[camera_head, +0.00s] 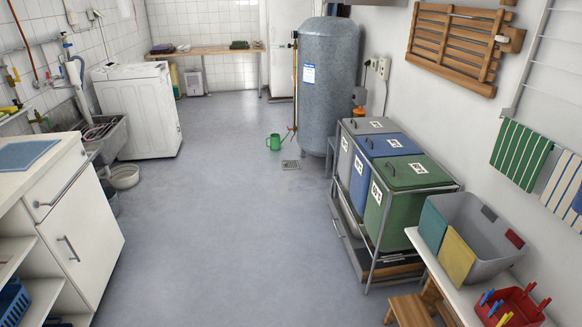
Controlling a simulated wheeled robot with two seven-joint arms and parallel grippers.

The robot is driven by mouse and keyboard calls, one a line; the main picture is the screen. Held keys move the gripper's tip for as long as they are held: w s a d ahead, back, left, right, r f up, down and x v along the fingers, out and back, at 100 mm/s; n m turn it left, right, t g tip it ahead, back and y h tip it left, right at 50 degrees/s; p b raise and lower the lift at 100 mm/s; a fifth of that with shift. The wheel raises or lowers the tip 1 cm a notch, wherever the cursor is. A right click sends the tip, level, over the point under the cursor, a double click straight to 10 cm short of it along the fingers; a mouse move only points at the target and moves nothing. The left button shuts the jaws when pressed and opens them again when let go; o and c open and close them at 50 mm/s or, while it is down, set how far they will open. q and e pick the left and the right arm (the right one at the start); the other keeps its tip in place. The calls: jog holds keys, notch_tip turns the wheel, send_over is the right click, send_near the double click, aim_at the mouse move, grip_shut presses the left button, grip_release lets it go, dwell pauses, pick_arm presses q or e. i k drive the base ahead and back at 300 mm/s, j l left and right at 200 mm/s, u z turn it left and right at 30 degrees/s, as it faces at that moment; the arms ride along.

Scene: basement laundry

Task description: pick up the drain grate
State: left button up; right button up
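The drain grate (291,165) is a small grey square set in the floor. It lies in front of the large grey tank, just right of and nearer than a green watering can (274,142). It looks flush with the floor, and its slots are too small to make out clearly. Neither of my grippers shows in the head view.
The grey tank (327,85) stands behind the grate. A rack of grey, blue and green bins (410,175) stands to the right. A white cabinet (80,235) and a washing machine (140,110) line the left. The middle floor (225,230) is clear.

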aim_at(285, 165)
jog(key=i+u, duration=0.2)
jog(key=i, duration=2.65)
